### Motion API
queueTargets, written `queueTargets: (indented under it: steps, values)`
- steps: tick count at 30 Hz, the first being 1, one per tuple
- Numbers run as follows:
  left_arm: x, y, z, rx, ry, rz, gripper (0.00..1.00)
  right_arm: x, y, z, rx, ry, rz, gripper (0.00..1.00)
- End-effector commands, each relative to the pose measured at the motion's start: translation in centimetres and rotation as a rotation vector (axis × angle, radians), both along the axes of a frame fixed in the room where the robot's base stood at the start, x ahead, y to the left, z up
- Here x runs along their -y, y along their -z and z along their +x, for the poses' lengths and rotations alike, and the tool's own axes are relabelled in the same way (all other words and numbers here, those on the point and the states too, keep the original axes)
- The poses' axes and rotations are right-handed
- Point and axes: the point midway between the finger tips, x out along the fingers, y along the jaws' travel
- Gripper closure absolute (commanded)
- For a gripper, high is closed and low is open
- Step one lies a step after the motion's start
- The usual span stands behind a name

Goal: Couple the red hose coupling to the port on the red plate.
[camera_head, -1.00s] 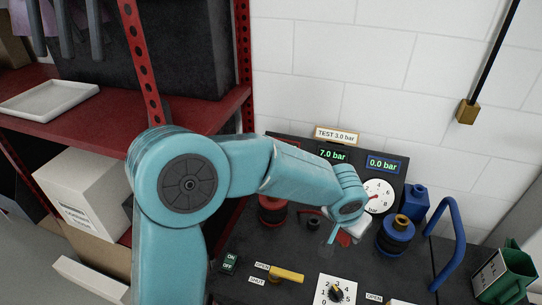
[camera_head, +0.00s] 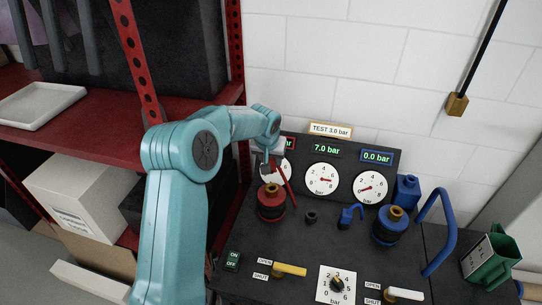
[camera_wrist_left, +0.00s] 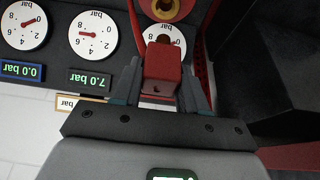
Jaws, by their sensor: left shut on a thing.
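My left gripper (camera_head: 270,164) is shut on the red hose coupling and holds it in the air above the board. In the left wrist view the red coupling (camera_wrist_left: 162,68) sits between the two fingers of the gripper (camera_wrist_left: 162,88). In the head view it is mostly hidden by the gripper; a thin red bar (camera_head: 286,182) slants down beside it. The red port (camera_head: 271,202), with a brass top, stands just below the gripper. Its brass ring (camera_wrist_left: 166,10) shows beyond the coupling in the left wrist view, apart from it. My right gripper is out of view.
Gauges (camera_head: 322,179) line the back panel. The yellow lever (camera_head: 289,270) and the dial (camera_head: 337,284) are in front. A red shelf post (camera_head: 236,60) is close left.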

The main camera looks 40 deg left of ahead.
Motion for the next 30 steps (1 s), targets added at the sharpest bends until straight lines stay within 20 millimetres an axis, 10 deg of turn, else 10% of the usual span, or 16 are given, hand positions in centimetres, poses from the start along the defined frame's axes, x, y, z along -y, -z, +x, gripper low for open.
queueTargets:
  steps: [13,30]
  values:
    - [0.1,0.3,0.0,0.001,0.002,0.0,0.9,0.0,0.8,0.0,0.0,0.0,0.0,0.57]
    - [0.1,5.6,0.0,0.001,0.002,0.0,0.9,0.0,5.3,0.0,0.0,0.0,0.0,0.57]
